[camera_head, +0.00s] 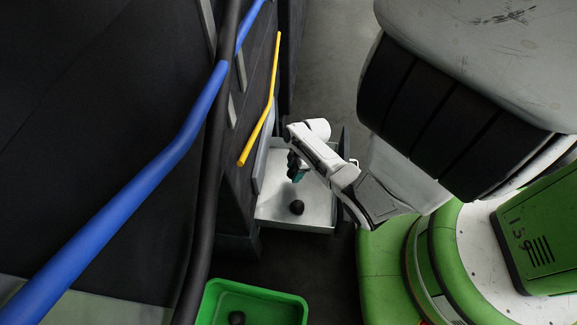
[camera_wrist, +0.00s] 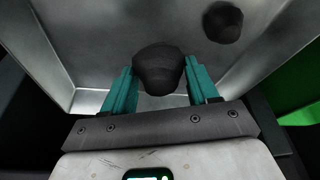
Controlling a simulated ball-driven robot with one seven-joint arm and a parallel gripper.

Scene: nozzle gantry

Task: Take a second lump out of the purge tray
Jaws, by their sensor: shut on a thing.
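The pale metal purge tray (camera_head: 318,223) sticks out from the dark machine and shows around my gripper in the wrist view (camera_wrist: 85,100). My gripper (camera_wrist: 158,85) has its teal fingers shut on a dark, faceted lump (camera_wrist: 158,68). In the head view my gripper (camera_head: 297,174) is over the tray, and the held lump cannot be made out there. Another dark lump (camera_head: 297,207) lies loose on the tray floor, apart from my fingers; it also shows in the wrist view (camera_wrist: 222,22). I cannot tell whether the held lump touches the tray floor.
A green bin (camera_head: 262,291) with a dark lump (camera_head: 236,318) in it stands below the tray in the head view. A blue pipe (camera_head: 150,170), a black hose and a yellow bar (camera_head: 260,112) run along the machine's dark wall at left.

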